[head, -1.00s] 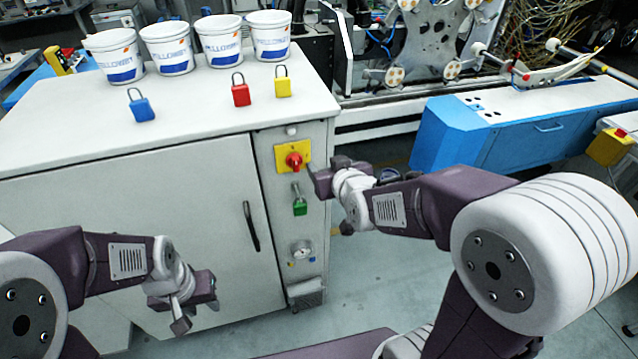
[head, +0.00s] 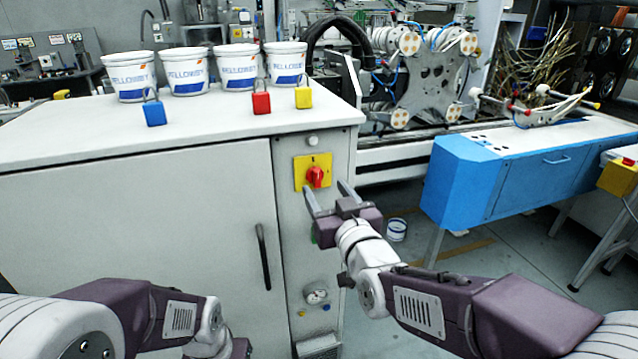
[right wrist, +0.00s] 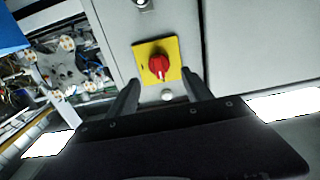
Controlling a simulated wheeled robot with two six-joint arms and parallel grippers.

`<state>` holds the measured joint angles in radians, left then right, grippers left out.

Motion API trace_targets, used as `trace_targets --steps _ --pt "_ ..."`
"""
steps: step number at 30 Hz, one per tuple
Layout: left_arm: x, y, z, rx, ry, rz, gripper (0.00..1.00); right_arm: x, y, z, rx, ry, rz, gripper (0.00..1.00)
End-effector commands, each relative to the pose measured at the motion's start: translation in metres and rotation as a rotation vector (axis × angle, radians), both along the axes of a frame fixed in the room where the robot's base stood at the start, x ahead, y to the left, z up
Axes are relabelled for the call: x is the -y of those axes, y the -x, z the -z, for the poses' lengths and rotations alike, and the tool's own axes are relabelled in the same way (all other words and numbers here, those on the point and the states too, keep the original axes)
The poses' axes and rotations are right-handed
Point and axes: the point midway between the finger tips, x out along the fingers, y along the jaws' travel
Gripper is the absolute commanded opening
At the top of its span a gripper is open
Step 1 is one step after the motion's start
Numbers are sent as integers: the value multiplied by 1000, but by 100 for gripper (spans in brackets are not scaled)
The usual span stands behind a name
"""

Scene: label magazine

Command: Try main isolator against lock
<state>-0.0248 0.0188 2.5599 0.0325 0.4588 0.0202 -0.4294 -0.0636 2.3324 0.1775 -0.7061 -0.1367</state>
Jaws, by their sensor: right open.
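The main isolator is a red rotary knob (head: 316,177) on a yellow plate (head: 299,172), on the cabinet's narrow front panel. My right gripper (head: 327,193) is open and empty, its fingers pointing at the panel just below the knob. In the right wrist view the red knob (right wrist: 159,67) stands beyond and between the two open fingers (right wrist: 160,88), apart from them. A small round pale part (right wrist: 167,95) shows below the plate there. The green padlock (head: 312,235) is almost wholly hidden behind my right gripper. My left gripper (head: 238,348) is low at the bottom edge, its fingers out of sight.
Blue (head: 154,113), red (head: 261,103) and yellow (head: 303,97) padlocks stand on the cabinet top (head: 210,128), before several white tubs (head: 184,73). A gauge (head: 317,296) sits lower on the panel. A blue machine bench (head: 480,180) stands at right.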

Motion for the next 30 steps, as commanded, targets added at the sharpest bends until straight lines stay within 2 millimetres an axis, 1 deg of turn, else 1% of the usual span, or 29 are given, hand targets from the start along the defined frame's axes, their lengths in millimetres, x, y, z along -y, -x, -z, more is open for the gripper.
trace_targets --steps 1,3,6,9,12,18,19,20,21,23,24,25,27,30 --pt "0 0 1 0 0 0 36 -3 -11 2 -2 1 1 58" --pt "0 0 2 0 0 0 36 -8 -25 1 -1 0 1 58" --pt "0 0 2 0 0 0 36 -13 -41 1 -2 0 0 58" --pt "0 0 2 0 0 0 36 -16 -51 1 0 -1 1 58" --pt "0 0 2 0 0 0 36 -17 -55 0 0 -1 1 58" --pt "0 0 2 0 0 0 36 -18 -55 0 0 -1 1 58" --pt "0 0 2 0 0 0 36 -18 -55 0 0 -1 1 53" --pt "0 0 2 0 0 0 36 -18 -55 0 0 -1 1 44" --pt "0 0 2 0 0 0 36 -18 -55 0 0 -1 1 33" --pt "0 0 2 0 0 0 36 -18 -55 0 0 -1 0 17" --pt "0 0 2 0 0 0 36 -18 -55 0 0 -1 0 5" --pt "0 0 2 0 0 0 36 -18 -55 0 0 -1 0 0" --pt "0 0 5 0 0 0 36 -17 -55 2 -3 -10 0 0" --pt "0 0 18 0 0 0 36 -17 -55 5 -27 -93 0 0"
